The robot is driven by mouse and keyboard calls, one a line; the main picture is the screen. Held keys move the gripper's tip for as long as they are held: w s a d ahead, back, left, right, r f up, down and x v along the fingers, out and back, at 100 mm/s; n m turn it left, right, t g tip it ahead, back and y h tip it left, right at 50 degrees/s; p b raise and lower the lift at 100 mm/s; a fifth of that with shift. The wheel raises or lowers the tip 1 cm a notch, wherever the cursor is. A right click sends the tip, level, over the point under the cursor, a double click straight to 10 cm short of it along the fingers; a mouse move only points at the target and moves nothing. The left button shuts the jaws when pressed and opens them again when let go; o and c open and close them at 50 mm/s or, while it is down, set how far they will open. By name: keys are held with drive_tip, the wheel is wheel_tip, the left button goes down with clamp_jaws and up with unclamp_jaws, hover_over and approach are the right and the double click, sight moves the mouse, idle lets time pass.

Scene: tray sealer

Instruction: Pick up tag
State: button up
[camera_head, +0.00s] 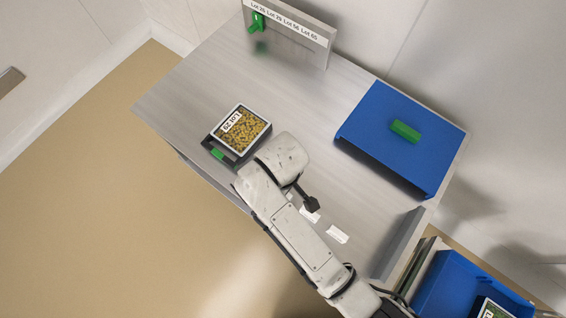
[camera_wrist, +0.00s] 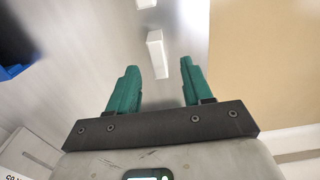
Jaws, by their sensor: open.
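Two small white tags lie on the grey worktop in the head view, one (camera_head: 337,234) clear of my arm and one (camera_head: 309,214) partly hidden by it. In the wrist view, a white tag (camera_wrist: 156,53) shows between and beyond the two green fingers of my gripper (camera_wrist: 159,66), touching neither as far as I can tell. Another white tag (camera_wrist: 146,4) is cut off at the top edge. My gripper is open and empty. In the head view its fingers are hidden behind my arm.
A tray labelled Lot 29 (camera_head: 243,130) sits in a dark holder near the worktop's front edge. A blue platform (camera_head: 375,135) bears a green block (camera_head: 405,131). A labelled rack (camera_head: 313,48) holding a green piece (camera_head: 256,20) stands at the back. A blue crate (camera_head: 440,285) is at lower right.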

drive_tip(key=shift+w+f, duration=0.1)
drive_tip(key=shift+f, duration=2.9)
clamp_jaws()
